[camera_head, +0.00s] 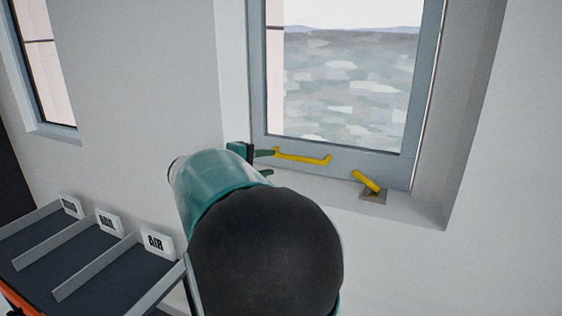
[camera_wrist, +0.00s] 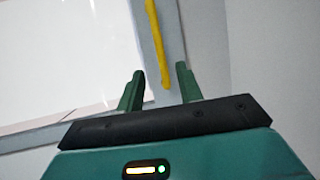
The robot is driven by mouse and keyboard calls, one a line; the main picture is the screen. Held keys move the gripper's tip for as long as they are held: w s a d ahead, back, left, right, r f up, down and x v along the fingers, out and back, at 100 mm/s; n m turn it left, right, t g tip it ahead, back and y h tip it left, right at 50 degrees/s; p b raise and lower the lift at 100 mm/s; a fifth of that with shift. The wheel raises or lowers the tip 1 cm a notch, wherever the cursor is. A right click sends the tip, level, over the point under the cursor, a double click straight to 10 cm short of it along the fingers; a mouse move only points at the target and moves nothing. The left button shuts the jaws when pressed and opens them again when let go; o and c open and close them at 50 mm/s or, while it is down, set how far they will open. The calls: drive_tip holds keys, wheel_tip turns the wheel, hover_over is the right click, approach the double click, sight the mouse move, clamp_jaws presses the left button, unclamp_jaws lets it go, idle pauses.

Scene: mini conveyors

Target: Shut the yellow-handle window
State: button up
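The window (camera_head: 345,85) has a grey sash frame and a pane with a blurred view. I cannot tell how far it stands ajar. A long yellow handle (camera_head: 303,157) runs along the sash's bottom rail. A short yellow lever (camera_head: 366,181) on a small grey base sits right of it, near the sill. My gripper (camera_head: 268,162) is at the left end of the long handle. In the wrist view my gripper (camera_wrist: 160,69) has its green fingers apart, with the yellow handle (camera_wrist: 157,45) in line with the gap. Contact cannot be made out.
Several grey rails with white labelled boxes (camera_head: 157,241) stand at the lower left on a dark surface. Another window (camera_head: 42,60) is at the upper left. The white sill (camera_head: 410,208) and the wall right of the window are clear. My arm hides part of the lower wall.

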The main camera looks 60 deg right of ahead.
drive_tip(key=shift+v, duration=1.95)
drive_tip(key=s+a+f+t+y, duration=0.2)
drive_tip(key=a+f+t+y, duration=0.1)
drive_tip(key=a, duration=1)
drive_tip(key=s+a+f+n+t+y, duration=0.1)
drive_tip(key=s+a+f+t+y, duration=0.2)
drive_tip(key=a, duration=1)
drive_tip(key=s+a+f+t+y, duration=0.2)
drive_tip(key=a+f+y, duration=0.5)
drive_tip(key=a, duration=0.5)
drive_tip(key=shift+s+a+f+n+t+y, duration=0.4)
drive_tip(key=shift+t+y, duration=0.3)
drive_tip(key=shift+y, duration=0.5)
drive_tip(key=shift+d, duration=0.15)
